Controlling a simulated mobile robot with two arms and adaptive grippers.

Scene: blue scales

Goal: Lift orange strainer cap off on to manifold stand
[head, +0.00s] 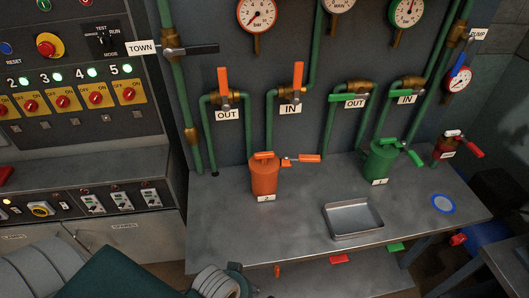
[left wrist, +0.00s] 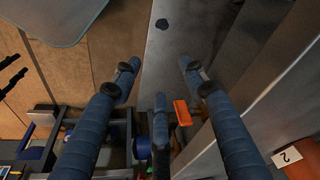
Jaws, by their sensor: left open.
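The orange strainer (head: 264,180) stands upright on the grey metal bench (head: 225,215), with a "2" label at its base. Its orange cap (head: 263,155) sits on top of it. An orange lever (head: 302,159) sticks out to the right beside the cap. My left gripper (left wrist: 158,72) is open, with nothing between its blue fingers. In the left wrist view, an orange body with a "2" label (left wrist: 287,156) shows at the lower right, outside the fingers. My left arm shows at the bottom of the head view, short of the bench. My right gripper is not in view.
An empty metal tray (head: 353,219) lies right of the orange strainer. A green strainer (head: 381,161), a red-handled fitting (head: 449,146) and a blue-rimmed disc (head: 443,204) are further right. Pipes with valves and gauges stand behind. A switch panel (head: 75,95) is at left.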

